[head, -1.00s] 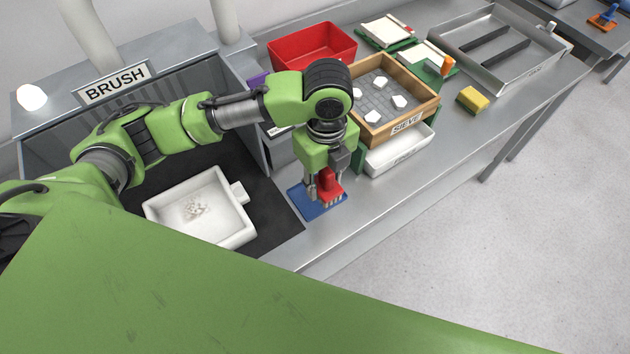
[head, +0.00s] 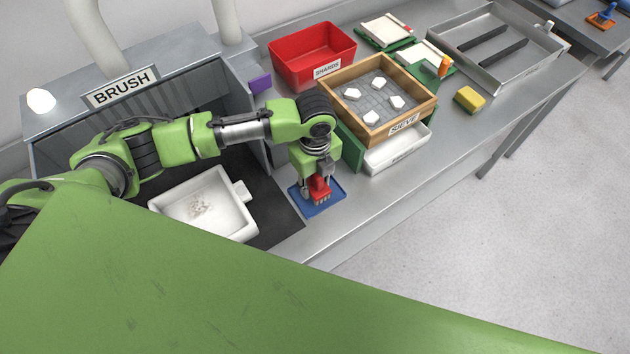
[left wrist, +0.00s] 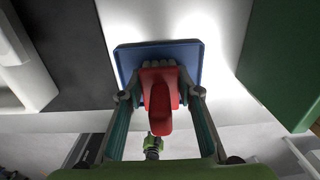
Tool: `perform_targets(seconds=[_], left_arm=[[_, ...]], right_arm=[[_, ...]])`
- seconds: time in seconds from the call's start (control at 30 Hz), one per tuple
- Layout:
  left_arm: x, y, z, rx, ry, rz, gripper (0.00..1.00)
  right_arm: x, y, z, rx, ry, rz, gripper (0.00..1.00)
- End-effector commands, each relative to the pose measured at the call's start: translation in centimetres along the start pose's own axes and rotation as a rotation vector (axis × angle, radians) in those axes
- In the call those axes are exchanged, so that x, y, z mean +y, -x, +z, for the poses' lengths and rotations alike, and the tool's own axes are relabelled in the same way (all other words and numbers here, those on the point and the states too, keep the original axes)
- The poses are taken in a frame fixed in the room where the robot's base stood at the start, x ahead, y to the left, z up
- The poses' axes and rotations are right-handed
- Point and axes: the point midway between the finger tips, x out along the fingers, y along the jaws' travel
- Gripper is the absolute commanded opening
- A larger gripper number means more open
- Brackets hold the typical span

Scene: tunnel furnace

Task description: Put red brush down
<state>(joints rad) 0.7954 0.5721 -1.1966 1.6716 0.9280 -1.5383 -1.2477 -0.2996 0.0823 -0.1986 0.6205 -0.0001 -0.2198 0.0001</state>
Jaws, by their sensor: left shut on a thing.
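The red brush (head: 319,187) is held upright in my left gripper (head: 318,184), bristles down, over the blue mat (head: 333,201). In the left wrist view the red brush (left wrist: 159,98) sits between the two fingers of my left gripper (left wrist: 160,97), which are shut on it. The blue mat (left wrist: 130,64) shows beyond the brush there. The bristles are at or just above the mat; I cannot tell whether they touch. My right gripper is in neither view.
A white tray (head: 240,222) with whitish debris lies left of the mat, on the dark floor of the BRUSH booth. The wooden sieve (head: 424,98), a white drawer (head: 402,155) and a green support (head: 349,147) stand close on the right. A red bin (head: 313,52) is behind.

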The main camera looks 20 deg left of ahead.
Motion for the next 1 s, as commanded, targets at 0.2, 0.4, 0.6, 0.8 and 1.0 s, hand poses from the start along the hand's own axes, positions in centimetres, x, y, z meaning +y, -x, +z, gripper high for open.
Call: perform_targets(seconds=[0.2, 0.4, 0.6, 0.8, 1.0], left_arm=[[0.0, -0.2, 0.0, 0.000, 0.000, -0.001, 0.49], [0.0, -0.2, 0.0, 0.000, 0.000, 0.000, 0.49], [-0.1, 0.3, 0.0, 0.000, 0.000, -0.002, 0.49], [-0.2, 3.4, 0.0, -0.001, -0.001, -0.007, 0.49], [-0.1, 7.7, 0.0, -0.002, -0.001, -0.005, 0.49]], right_arm=[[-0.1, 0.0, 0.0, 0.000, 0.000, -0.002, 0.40], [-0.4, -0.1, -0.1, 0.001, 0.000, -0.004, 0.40], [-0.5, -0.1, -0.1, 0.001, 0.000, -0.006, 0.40], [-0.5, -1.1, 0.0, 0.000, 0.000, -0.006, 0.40], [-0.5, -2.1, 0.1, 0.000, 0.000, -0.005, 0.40]])
